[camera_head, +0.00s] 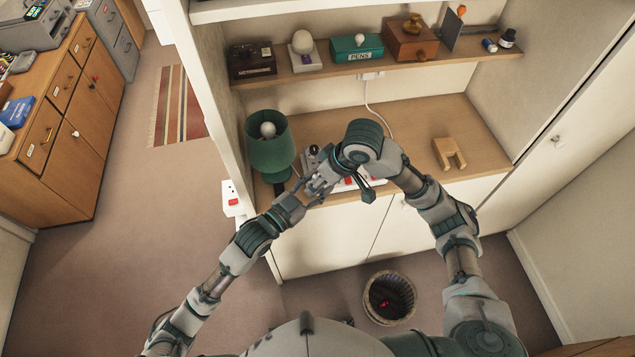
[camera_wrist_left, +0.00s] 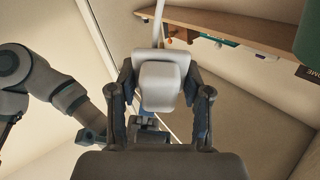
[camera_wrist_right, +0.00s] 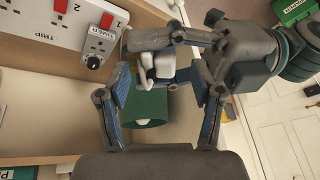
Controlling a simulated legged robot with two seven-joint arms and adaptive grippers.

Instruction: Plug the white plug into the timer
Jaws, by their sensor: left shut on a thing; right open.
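My left gripper (camera_wrist_left: 162,108) is shut on a white plug (camera_wrist_left: 160,85), seen between its fingers in the left wrist view. In the right wrist view the white plug (camera_wrist_right: 152,66) shows beyond my open right gripper (camera_wrist_right: 162,100); whether it lies between the right fingers is unclear. The plug is apart from that panel. In the head view both grippers meet above the front of the shelf, partly hiding the panel (camera_head: 345,184).
A green lamp (camera_head: 268,145) stands just left of the grippers. A wooden stand (camera_head: 449,153) is on the right of the worktop (camera_head: 420,125). A white cord (camera_head: 372,100) runs down from the wall socket. A waste bin (camera_head: 389,298) stands on the floor.

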